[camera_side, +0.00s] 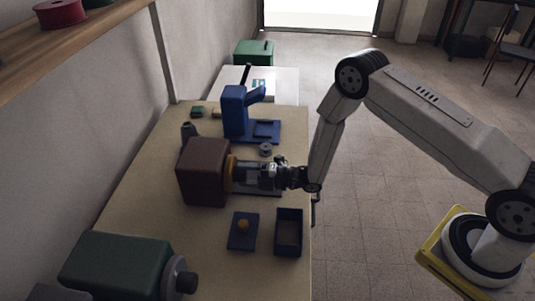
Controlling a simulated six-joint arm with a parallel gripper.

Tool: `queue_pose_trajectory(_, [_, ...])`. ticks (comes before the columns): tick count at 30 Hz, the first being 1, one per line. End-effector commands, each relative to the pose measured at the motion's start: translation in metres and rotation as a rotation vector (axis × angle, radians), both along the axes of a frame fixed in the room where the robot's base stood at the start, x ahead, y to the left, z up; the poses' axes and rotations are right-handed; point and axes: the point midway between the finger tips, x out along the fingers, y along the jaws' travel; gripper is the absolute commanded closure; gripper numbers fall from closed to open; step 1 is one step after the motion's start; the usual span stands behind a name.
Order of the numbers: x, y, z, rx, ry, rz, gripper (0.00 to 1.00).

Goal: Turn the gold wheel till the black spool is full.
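A gold wheel (232,174) stands upright on the right face of a dark brown box (203,172) on the table. Only part of its edge shows. My gripper (242,174) reaches in from the right, level with the wheel and right up against it or very close. The fingers are small and dark here, so I cannot tell whether they touch the wheel or how far apart they are. A dark upright piece (188,131) shows behind the box; I cannot tell whether it is the black spool or how much it holds.
A blue stand (235,112) is behind the box, with a small grey disc (266,149) in front of it. Nearer are a blue plate (240,241) with a gold knob (243,226) and an open dark tray (289,251). A green machine (115,265) fills the near left. Table is clear at left.

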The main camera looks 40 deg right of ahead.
Motion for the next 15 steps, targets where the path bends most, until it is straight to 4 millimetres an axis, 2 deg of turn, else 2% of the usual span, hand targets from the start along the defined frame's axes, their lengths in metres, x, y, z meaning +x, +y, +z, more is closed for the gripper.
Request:
queue_pose_trajectory(1, [-0.0003, -0.0003, -0.0003, -0.001, 0.001, 0.000, 0.14])
queue_pose_trajectory(2, [-0.0002, -0.0003, -0.0002, 0.000, 0.000, 0.000, 0.04])
queue_pose_trajectory(3, [-0.0002, -0.0003, -0.0002, 0.000, 0.000, 0.000, 0.01])
queue_pose_trajectory(15, [-0.0026, -0.0030, -0.0001, -0.001, -0.001, -0.001, 0.01])
